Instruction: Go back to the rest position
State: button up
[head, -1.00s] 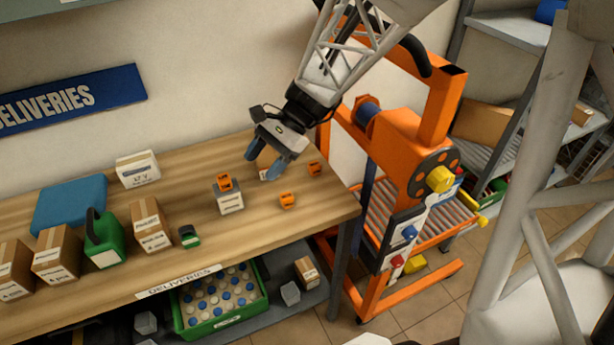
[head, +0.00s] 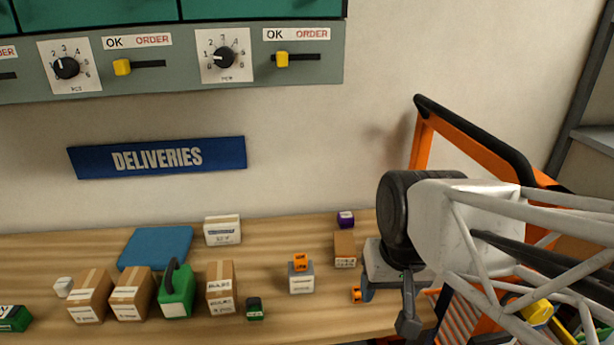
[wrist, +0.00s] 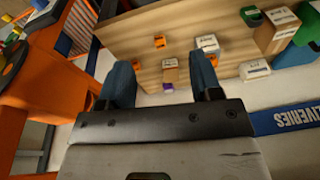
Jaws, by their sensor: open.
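My gripper (head: 388,305) is at the right end of the wooden workbench (head: 285,325), seen in the head view with its fingers apart. In the wrist view, my gripper (wrist: 162,82) has two blue-grey fingers spread wide with nothing held between them. Beyond the fingertips, a small brown box (wrist: 170,74) and a purple block (wrist: 168,87) stand on the bench. In the head view, the brown box (head: 345,250) and the purple block (head: 345,218) are just left of my arm. My arm hides part of the bench's right end.
A small orange block (head: 356,294) lies near my gripper. Another orange block (head: 301,262) sits on a white box (head: 301,281). Cartons, a green can (head: 176,292) and a blue pad (head: 155,247) fill the left. An orange frame (head: 470,135) stands behind my arm at right.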

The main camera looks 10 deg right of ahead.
jog(key=shift+s+d+r+n+t+h, duration=0.2)
jog(key=shift+s+r+n+t+h, duration=0.1)
jog(key=shift+s+n, duration=0.25)
